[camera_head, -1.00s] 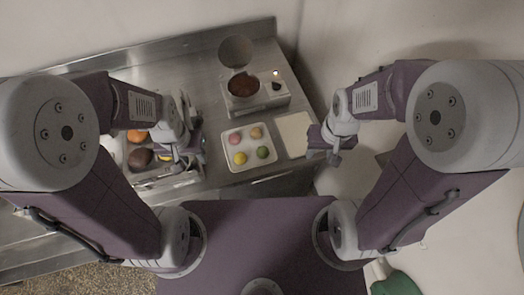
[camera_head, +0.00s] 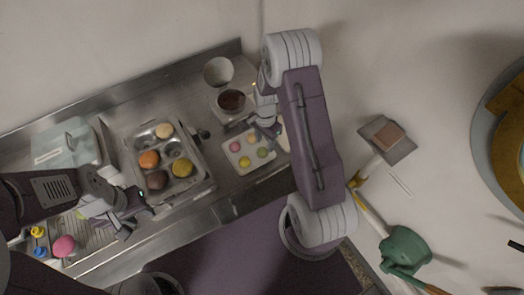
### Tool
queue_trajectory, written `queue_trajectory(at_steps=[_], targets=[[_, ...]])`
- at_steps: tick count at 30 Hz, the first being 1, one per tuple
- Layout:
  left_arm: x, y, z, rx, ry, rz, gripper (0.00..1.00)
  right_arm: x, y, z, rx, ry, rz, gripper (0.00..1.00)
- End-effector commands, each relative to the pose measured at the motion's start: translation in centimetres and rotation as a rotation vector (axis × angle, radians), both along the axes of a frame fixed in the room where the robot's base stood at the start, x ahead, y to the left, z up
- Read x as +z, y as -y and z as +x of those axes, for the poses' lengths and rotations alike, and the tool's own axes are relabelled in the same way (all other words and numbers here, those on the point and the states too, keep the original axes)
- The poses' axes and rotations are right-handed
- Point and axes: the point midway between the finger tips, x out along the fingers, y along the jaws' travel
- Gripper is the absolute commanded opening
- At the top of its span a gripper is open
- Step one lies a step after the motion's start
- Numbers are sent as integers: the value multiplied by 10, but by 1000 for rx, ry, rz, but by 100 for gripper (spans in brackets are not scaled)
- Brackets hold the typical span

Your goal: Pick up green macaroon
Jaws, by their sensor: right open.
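The green macaroon (camera_head: 262,152) lies at the right of a small white tray (camera_head: 231,158). A pink macaroon (camera_head: 234,146), a tan one (camera_head: 251,138) and a yellow one (camera_head: 245,162) share the tray. My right gripper (camera_head: 270,134) is open and empty, just above the tray's upper right edge, close to the green macaroon but apart from it in the picture. My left gripper (camera_head: 132,222) is over the counter's front at left, away from the white tray. Whether its jaws are open is unclear.
A metal tray (camera_head: 203,187) with several round pastries stands left of the white tray. A dark-filled container (camera_head: 231,100) and a pale bowl (camera_head: 218,71) stand behind. A clear box (camera_head: 62,146) is at far left. My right arm covers the counter's right end.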

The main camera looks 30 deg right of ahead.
Motion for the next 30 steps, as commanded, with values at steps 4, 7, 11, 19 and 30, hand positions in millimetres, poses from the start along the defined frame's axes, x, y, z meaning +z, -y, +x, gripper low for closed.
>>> queue_trajectory(at_steps=[4,7,11,19,30], targets=[[3,0,0,1,0,0,36,-4,-1,0,2,-1,1,45],[13,0,0,1,0,0,36,-18,-1,-1,2,-6,1,45],[19,0,0,1,0,0,36,-41,-1,1,2,-3,1,45],[19,0,0,0,0,0,36,-54,-1,2,3,1,-1,45],[19,0,0,1,0,0,36,-53,-1,2,3,1,-1,20]])
